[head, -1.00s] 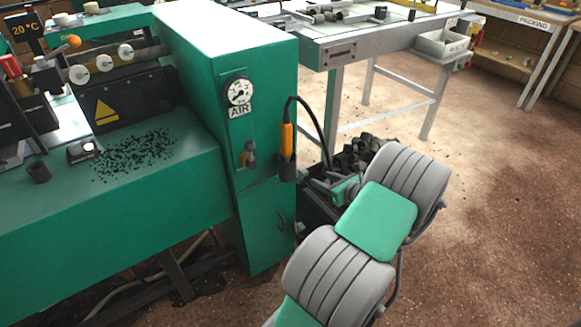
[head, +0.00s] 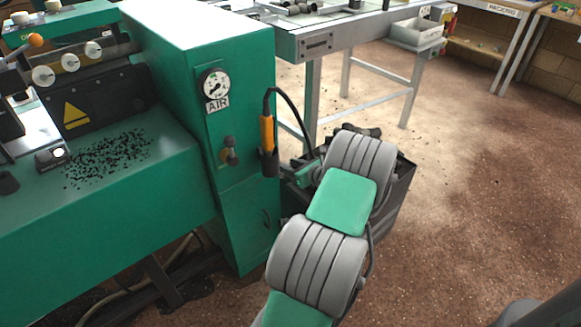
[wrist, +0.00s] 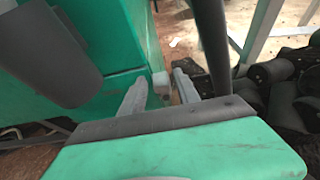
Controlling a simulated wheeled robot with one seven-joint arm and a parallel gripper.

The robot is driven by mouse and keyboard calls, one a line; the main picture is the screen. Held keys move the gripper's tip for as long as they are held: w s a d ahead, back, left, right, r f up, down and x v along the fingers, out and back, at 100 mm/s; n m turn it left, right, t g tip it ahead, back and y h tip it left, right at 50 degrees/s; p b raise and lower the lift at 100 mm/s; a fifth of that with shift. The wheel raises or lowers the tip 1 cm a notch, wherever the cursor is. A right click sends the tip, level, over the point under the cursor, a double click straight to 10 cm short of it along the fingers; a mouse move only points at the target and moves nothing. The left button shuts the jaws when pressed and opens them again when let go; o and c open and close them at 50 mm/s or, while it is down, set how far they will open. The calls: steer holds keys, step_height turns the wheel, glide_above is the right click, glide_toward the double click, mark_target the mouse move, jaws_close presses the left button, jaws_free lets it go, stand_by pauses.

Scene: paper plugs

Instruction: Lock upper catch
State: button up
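I cannot single out an upper catch for certain. The green cabinet (head: 240,110) carries a knob with a brass part (head: 229,152) below the air gauge, and a small dark handle (head: 267,219) low on its side. My gripper (head: 305,172) is just right of the cabinet's edge, partly hidden behind my arm in the head view. In the wrist view my gripper (wrist: 160,80) has its two pale fingers apart with nothing clearly held. A small grey block (wrist: 161,82) at the green cabinet's edge shows between and beyond the fingertips.
An orange-handled tool (head: 267,133) with a black cable sits in a dark holster (head: 269,163) close to my gripper. A dark bin (head: 397,190) of black pieces stands behind my arm. A metal-framed table (head: 345,38) is behind. Open floor (head: 470,190) lies to the right.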

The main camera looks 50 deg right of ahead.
jaws_close()
